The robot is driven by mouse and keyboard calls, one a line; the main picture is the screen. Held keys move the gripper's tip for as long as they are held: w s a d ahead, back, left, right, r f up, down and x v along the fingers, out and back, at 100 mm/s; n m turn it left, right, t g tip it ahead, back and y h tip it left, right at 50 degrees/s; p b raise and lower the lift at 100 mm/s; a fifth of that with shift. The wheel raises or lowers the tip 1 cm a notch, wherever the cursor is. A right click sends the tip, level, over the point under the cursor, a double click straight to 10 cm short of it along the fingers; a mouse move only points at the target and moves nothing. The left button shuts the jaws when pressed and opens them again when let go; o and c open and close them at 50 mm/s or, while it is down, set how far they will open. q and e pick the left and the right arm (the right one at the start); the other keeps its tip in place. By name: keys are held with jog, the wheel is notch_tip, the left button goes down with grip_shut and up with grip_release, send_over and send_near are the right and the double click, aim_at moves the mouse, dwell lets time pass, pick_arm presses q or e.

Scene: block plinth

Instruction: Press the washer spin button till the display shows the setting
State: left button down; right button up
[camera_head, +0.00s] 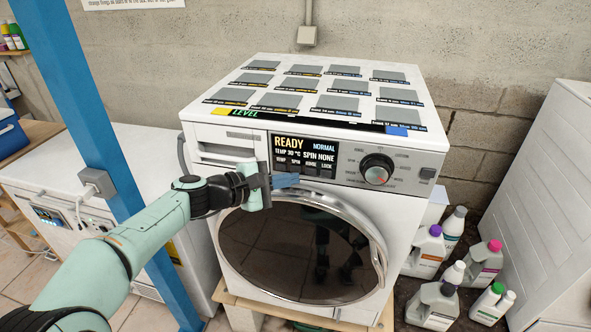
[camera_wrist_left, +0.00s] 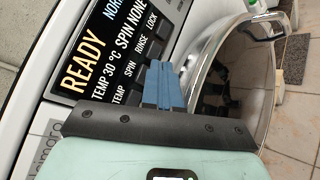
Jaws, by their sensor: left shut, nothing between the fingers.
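The white washer (camera_head: 408,215) stands in the middle of the head view. Its dark display (camera_head: 304,150) reads READY, NORMAL, TEMP 30 °C and SPIN NONE; it also shows in the left wrist view (camera_wrist_left: 110,50). A row of labels TEMP, SPIN, RINSE and LOCK runs along its lower edge. My left gripper (camera_head: 287,180) is shut and empty, its blue fingertips just below the display, near the SPIN label (camera_head: 295,163). In the left wrist view, the fingertips (camera_wrist_left: 163,68) lie near the RINSE label. I cannot tell whether they touch the panel.
A round dial (camera_head: 377,170) sits right of the display, and the round glass door (camera_head: 295,250) is below. Several grey plates lie on the washer's top. A blue post (camera_head: 85,110) stands left, beside my arm. Several bottles (camera_head: 433,303) stand on the floor at right.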

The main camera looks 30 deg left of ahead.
pick_arm(q)
jog(key=shift+w+a, duration=0.1)
jog(key=shift+w, duration=0.25)
jog(key=shift+w+a+p, duration=0.1)
jog(key=shift+w+p, duration=0.2)
jog(key=shift+w, duration=0.05)
dwell(0.6)
jog(key=shift+s+d+b, duration=0.2)
jog(key=shift+s+b, duration=0.45)
jog(key=shift+s, duration=0.15)
jog(key=s+b, duration=0.1)
jog(key=s, duration=0.1)
jog(key=s+d+b, duration=0.1)
jog(key=s+b, duration=0.1)
jog(key=shift+s+d, duration=0.1)
jog(key=shift+s, duration=0.3)
dwell(3.3)
